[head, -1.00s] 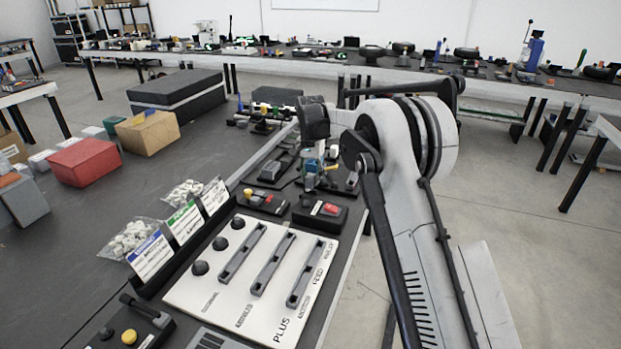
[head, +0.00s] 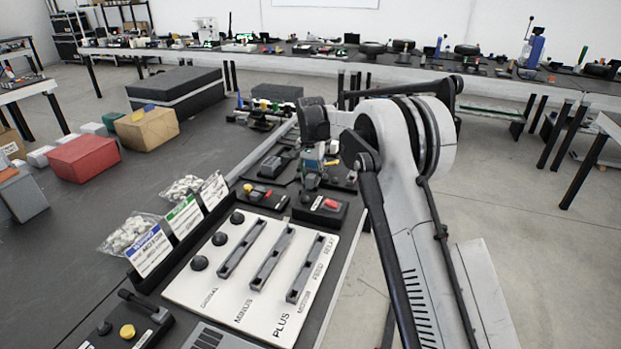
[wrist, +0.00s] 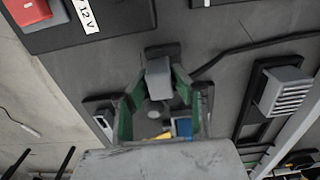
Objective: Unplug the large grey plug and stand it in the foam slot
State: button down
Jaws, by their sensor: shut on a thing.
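The grey plug (wrist: 158,80) is in the upper middle of the wrist view, a blocky grey body between the two green fingers of my gripper (wrist: 157,92). My gripper is shut on it. A dark block (wrist: 163,50) lies right behind the plug; I cannot tell whether the plug is still seated in it. In the head view my gripper (head: 311,180) points down over the far part of the bench, and the plug is too small there to make out. I cannot tell the foam slot for certain in either view.
A black cable (wrist: 235,55) runs right from near the plug. A grey ribbed part (wrist: 286,92) sits in a dark frame at right. A black box with a red button (head: 322,208) stands close before my gripper. A white labelled panel (head: 215,290) is nearer.

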aim_at(311, 176)
jog(key=shift+f, duration=0.25)
jog(key=c, duration=1.4)
grip_release()
notch_tip(311, 176, up, 12)
